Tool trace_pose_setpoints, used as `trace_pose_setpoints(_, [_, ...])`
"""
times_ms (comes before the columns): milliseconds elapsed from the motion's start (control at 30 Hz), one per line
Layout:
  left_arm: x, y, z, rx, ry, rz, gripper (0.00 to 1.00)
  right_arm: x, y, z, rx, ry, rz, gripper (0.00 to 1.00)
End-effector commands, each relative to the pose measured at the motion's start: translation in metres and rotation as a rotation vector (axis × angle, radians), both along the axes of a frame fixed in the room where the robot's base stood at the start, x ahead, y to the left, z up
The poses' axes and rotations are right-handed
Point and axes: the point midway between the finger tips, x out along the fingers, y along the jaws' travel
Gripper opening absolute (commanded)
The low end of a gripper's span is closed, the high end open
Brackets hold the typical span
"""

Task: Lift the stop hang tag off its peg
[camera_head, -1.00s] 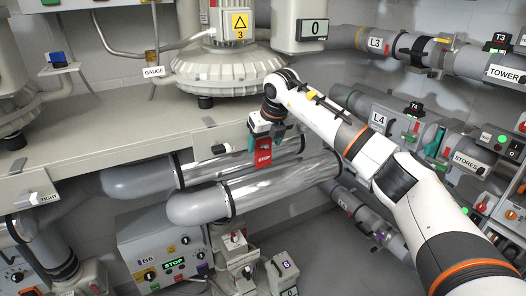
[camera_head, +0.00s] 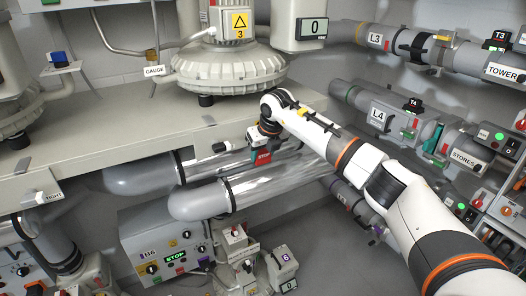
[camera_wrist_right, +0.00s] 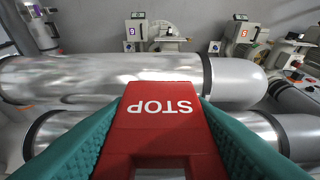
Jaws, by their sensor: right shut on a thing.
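The stop hang tag (camera_head: 262,156) is red with white STOP lettering. In the head view it is at the front of the grey bench, above the shiny pipes. My right gripper (camera_head: 259,144) is shut on it from above. In the right wrist view the tag (camera_wrist_right: 165,125) fills the middle, upside down, between the two teal fingers of my right gripper (camera_wrist_right: 162,150). Its slot shows at the bottom of that view. The peg is hidden, so I cannot tell whether the tag still touches it. My left gripper is not in view.
Two shiny pipes (camera_head: 245,192) run below the bench edge (camera_head: 120,145). Pipes L3 (camera_head: 400,43) and L4 (camera_head: 375,108) run along the right wall.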

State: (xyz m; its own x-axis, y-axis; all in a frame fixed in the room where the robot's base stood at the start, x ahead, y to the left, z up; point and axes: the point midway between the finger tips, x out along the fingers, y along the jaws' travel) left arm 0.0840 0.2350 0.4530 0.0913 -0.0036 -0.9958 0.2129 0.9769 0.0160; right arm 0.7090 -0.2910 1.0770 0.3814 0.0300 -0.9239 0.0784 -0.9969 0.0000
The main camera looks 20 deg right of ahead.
Motion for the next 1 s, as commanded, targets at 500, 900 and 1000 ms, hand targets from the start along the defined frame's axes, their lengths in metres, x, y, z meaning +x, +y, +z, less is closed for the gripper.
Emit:
trace_pose_setpoints(500, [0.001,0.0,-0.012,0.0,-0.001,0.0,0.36,0.001,0.0,0.004,-0.001,-0.003,0.0,0.13])
trace_pose_setpoints(900, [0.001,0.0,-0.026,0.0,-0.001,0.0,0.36,-0.047,-0.005,0.003,-0.002,-0.001,0.001,0.12])
trace_pose_setpoints(1000, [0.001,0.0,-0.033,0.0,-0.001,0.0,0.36,-0.068,-0.007,0.002,-0.003,-0.001,0.001,0.12])
